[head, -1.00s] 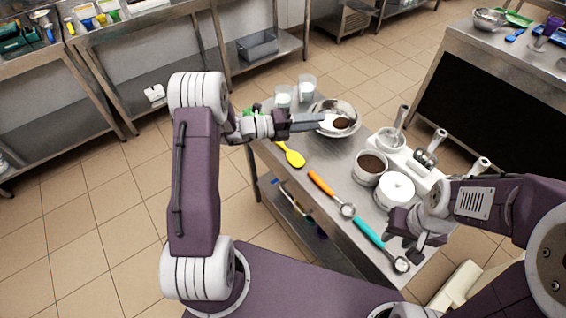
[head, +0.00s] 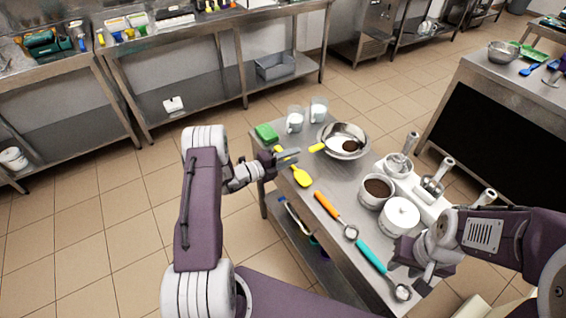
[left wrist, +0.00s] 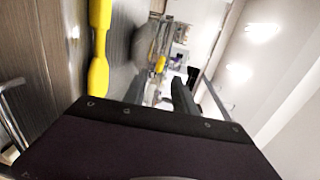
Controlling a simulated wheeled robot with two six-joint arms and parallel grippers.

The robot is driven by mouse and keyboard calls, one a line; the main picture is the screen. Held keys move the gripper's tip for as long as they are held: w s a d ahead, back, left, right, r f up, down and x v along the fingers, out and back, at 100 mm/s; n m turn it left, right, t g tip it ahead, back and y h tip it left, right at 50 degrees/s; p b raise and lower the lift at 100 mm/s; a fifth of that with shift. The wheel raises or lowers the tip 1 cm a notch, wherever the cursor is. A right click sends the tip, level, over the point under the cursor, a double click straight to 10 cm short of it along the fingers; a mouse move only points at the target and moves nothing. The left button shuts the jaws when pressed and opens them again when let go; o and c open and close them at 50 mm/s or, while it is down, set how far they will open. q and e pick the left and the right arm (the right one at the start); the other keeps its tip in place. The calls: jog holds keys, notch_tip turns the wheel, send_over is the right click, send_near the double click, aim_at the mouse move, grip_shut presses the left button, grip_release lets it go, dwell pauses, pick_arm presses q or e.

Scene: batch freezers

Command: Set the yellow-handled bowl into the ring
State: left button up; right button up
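The steel bowl (head: 355,133) stands on the steel table with dark and white contents. Its short yellow handle (head: 317,147) points left, toward my left gripper. My left gripper (head: 290,158) is open and empty, above the table's left edge and apart from the handle. In the left wrist view its dark fingers (left wrist: 195,95) are spread, and a small yellow piece (left wrist: 160,63), probably the handle, shows beyond them. My right gripper (head: 424,276) is low by the table's front right; its finger gap is unclear. I cannot make out a ring.
A yellow spatula (head: 301,175), orange scoop (head: 328,206) and teal scoop (head: 372,256) lie along the near edge. A brown-filled pot (head: 377,190), lidded white pot (head: 400,215) and white unit (head: 416,184) crowd the right. Two glasses and a green block (head: 266,132) are behind.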

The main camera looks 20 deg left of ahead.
aim_at(310, 151)
pick_arm(q)
jog(key=b+x, duration=0.4)
jog(key=x, duration=0.4)
jog(key=shift+w+d+f, duration=0.2)
jog(key=shift+w+d, duration=0.05)
jog(key=shift+w+d+r, duration=0.1)
jog(key=shift+w+d, duration=0.35)
jog(key=shift+w, duration=0.15)
grip_shut()
jog(key=c, duration=0.6)
grip_release()
jog(key=shift+s, duration=0.1)
jog(key=shift+c, duration=0.2)
grip_shut()
dwell(0.8)
